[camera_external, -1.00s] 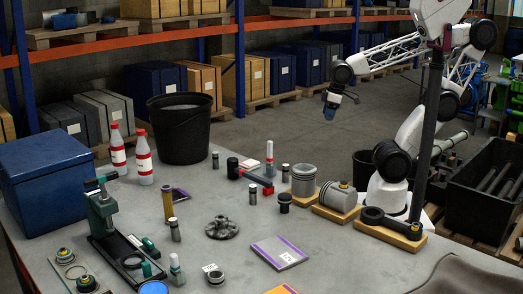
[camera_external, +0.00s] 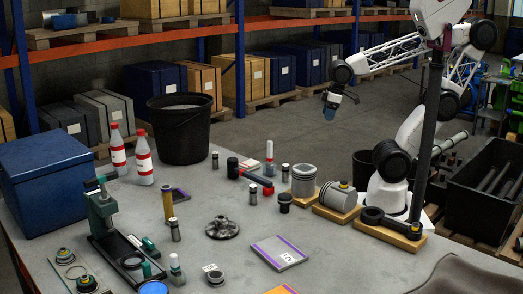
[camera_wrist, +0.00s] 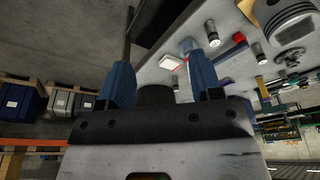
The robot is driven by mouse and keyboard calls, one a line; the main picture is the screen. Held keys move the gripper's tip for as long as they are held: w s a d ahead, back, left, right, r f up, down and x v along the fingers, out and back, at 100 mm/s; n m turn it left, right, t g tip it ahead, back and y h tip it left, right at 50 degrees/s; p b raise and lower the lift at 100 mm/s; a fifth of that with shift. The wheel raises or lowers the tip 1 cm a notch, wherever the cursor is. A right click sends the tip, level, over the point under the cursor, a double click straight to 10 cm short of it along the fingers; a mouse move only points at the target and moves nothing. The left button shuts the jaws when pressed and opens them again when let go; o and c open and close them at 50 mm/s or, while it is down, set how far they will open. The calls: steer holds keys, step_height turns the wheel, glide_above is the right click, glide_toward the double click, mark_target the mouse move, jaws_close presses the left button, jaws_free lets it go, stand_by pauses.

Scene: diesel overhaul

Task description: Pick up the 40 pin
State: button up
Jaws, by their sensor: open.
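Several small dark metal pins with light bands stand upright on the grey table (camera_external: 330,245). One pin is at the back (camera_external: 215,160), one beside the piston (camera_external: 285,172), one near the hammer (camera_external: 252,195) and one beside the brass-coloured cylinder (camera_external: 175,229). I cannot read a 40 on any of them. My gripper (camera_external: 332,108) is raised behind the table's back edge, well away from the pins. In the wrist view its blue fingers (camera_wrist: 160,80) are apart with nothing held between them. Small pins also show there at the upper right, one of them near the piston (camera_wrist: 258,52).
A black bucket (camera_external: 181,130), two bottles and a green press (camera_external: 105,215) are left.

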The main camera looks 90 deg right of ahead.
mark_target(175, 230)
steer(key=shift+w, duration=0.1)
